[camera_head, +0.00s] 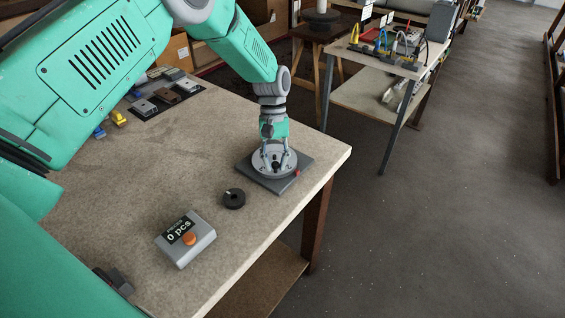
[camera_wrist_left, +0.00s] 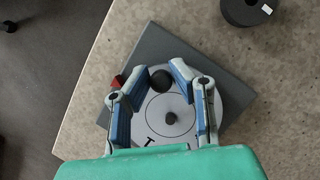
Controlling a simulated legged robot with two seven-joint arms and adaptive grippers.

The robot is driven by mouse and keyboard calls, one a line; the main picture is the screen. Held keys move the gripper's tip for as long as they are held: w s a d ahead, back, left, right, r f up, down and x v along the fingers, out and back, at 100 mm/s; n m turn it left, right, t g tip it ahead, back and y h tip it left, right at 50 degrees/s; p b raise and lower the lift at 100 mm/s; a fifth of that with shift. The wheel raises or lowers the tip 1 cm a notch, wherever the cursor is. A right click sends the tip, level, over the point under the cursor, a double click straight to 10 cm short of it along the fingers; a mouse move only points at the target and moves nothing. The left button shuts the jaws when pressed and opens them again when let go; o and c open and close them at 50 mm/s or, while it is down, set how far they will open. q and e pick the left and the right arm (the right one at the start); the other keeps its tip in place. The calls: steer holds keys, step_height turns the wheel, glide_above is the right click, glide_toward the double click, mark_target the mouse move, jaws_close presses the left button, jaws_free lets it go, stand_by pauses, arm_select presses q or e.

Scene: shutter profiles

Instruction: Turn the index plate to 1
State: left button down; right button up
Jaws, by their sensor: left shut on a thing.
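The index plate is a light grey disc (camera_wrist_left: 150,125) on a dark grey square base (camera_wrist_left: 155,42). In the head view the disc (camera_head: 268,172) sits on its base (camera_head: 302,166) near the table's right corner. A black round knob (camera_wrist_left: 161,80) stands off-centre on the disc, and a small dark pin (camera_wrist_left: 171,118) is at its middle. A red pointer (camera_wrist_left: 118,81) sits at the base's edge; a black mark (camera_wrist_left: 152,142) shows on the disc's near side. My left gripper (camera_head: 275,165) points down over the disc, its fingers (camera_wrist_left: 152,78) shut around the knob. My right gripper is not visible.
Small blocks (camera_head: 165,95) lie at the back. The table's edge is close right of the plate.

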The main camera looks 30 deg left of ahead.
mark_target(254, 159)
arm_select(q)
steer(key=a+m, duration=0.1)
steer(key=a+m+y, duration=0.1)
steer(key=m, duration=0.1)
steer(key=m+y, duration=0.1)
steer(key=m, duration=0.1)
steer(key=shift+a+r, duration=0.2)
steer(key=shift+a, duration=0.2)
steer(key=m, duration=0.1)
steer(key=a+m+y, duration=0.1)
steer(key=m, duration=0.3)
steer(key=shift+a+y, duration=0.4)
steer(key=m, duration=0.1)
steer(key=a+m+y, duration=0.1)
steer(key=m, duration=0.1)
steer(key=w+m, duration=0.1)
steer(key=m, duration=0.1)
steer(key=shift+w+a+f+y, duration=0.1)
steer(key=shift+a+y, duration=0.2)
steer(key=shift+a, duration=0.05)
steer(key=shift+w+a+m+t+y+p, duration=0.2)
steer(key=shift+m+t, duration=0.1)
steer(key=shift+m, duration=0.35)
steer(key=shift+w+a+m+t+y+p, duration=0.1)
steer(key=shift+m+t+y, duration=0.15)
steer(key=shift+m, duration=0.4)
steer(key=shift+w, duration=0.1)
